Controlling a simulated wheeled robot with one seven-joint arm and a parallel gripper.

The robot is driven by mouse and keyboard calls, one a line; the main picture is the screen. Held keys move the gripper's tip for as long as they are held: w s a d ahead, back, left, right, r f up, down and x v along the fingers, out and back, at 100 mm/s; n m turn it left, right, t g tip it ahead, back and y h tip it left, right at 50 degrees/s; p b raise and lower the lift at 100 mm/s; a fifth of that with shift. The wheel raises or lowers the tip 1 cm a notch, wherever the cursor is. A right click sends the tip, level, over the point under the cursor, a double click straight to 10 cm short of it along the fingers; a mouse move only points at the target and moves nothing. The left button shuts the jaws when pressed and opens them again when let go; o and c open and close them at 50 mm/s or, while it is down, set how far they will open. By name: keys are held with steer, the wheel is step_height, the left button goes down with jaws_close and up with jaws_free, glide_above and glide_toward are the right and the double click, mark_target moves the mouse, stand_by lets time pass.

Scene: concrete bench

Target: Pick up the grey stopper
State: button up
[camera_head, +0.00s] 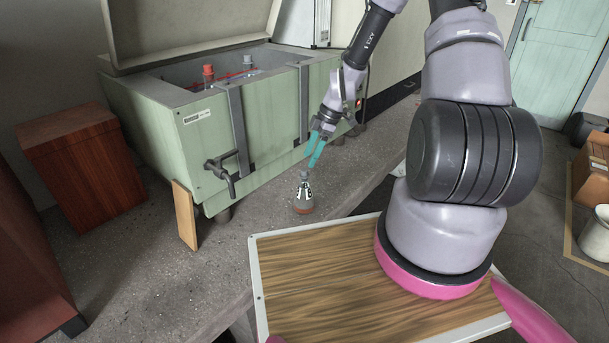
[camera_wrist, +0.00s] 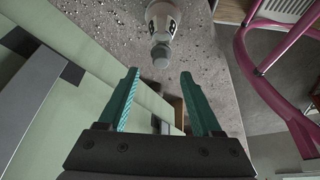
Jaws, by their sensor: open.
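The grey stopper (camera_wrist: 161,56) sits on the neck of a small bottle (camera_wrist: 163,20) with a white-and-dark label. In the head view the bottle (camera_head: 303,197) stands upright on the concrete bench, with the stopper (camera_head: 304,175) at its top and a reddish-brown base. My gripper (camera_head: 311,161) has teal fingers, open and empty, pointing down just above the stopper. In the wrist view the stopper lies slightly beyond the gap between the fingertips (camera_wrist: 158,74). The fingers appear apart from it.
A green chest (camera_head: 170,130) with an open lid and a tap (camera_head: 222,175) stands on the bench (camera_head: 270,225) behind and left of the bottle. A wooden board (camera_head: 187,214) leans at its corner. A reddish wooden box (camera_head: 75,155) is at left. The bench around the bottle is clear.

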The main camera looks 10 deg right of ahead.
mark_target(305, 169)
steer(key=x, duration=0.5)
steer(key=shift+d+f, duration=0.15)
jaws_close()
